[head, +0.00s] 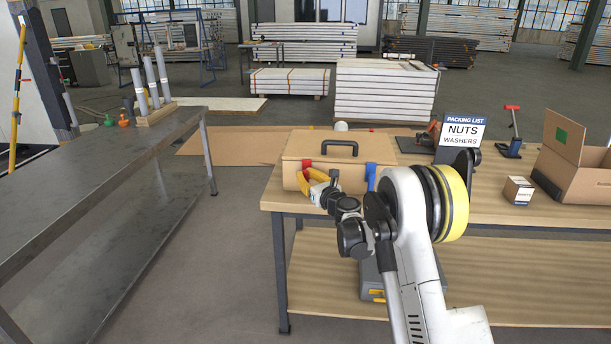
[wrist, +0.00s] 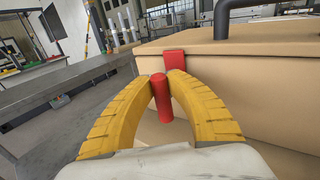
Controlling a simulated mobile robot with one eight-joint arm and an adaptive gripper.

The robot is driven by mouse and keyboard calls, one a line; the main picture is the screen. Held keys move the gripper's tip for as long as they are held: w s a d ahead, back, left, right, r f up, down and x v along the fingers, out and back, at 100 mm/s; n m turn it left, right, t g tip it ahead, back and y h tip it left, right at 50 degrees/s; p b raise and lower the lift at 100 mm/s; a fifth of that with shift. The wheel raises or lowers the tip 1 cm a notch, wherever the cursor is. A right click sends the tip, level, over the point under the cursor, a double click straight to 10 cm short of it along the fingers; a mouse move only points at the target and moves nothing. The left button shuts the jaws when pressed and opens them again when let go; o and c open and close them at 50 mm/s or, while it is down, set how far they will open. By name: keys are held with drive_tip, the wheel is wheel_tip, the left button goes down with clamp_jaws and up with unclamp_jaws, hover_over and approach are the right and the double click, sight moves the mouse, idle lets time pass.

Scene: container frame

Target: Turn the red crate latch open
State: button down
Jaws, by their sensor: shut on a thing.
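The tan crate (head: 338,147) stands on the wooden workbench, with a dark handle (head: 340,146) on its lid. Its red latch (head: 306,166) is on the front face at the left, and a blue latch (head: 371,176) is at the right. In the wrist view the red latch shows as a block (wrist: 174,56) at the lid edge and a round red bar (wrist: 161,98) hanging in front of the crate's face. My gripper (wrist: 163,76) has its yellow fingers closed around the upper part of the red bar. In the head view my gripper (head: 308,182) partly hides the latch.
The workbench (head: 540,208) also holds a packing list sign (head: 462,131), a small box (head: 518,190), an open carton (head: 580,170) and a red-handled tool (head: 513,130). A dark metal table (head: 90,185) stands at the left, across a gap of floor.

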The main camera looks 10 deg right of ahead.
drive_tip(key=n+p, duration=0.1)
drive_tip(key=n+g+h+p, duration=0.1)
drive_tip(key=shift+w+a+r+n+g, duration=0.1)
drive_tip(key=shift+a+n+g, duration=0.2)
drive_tip(key=n+p, duration=0.1)
drive_tip(key=n+g+h+p, duration=0.2)
drive_tip(key=shift+w+a+f, duration=0.15)
drive_tip(key=shift+a+f, duration=0.15)
drive_tip(key=shift+a, duration=0.1)
drive_tip(key=n+h, duration=0.1)
drive_tip(key=n+g+h, duration=0.1)
drive_tip(key=f+n+p, duration=0.1)
drive_tip(key=shift+a+g+h, duration=0.25)
drive_tip(key=shift+g+h, duration=0.15)
drive_tip(key=shift+f+n+g+h+p, duration=0.15)
drive_tip(key=shift+f+n+g+h, duration=0.1)
drive_tip(key=shift+n+h, duration=0.35)
drive_tip(key=shift+f+n+g+h+p, duration=0.15)
drive_tip(key=shift+n+g+h, duration=0.1)
drive_tip(key=shift+n+h, duration=0.3)
drive_tip(key=shift+h, duration=0.25)
drive_tip(key=c, duration=1.3)
unclamp_jaws()
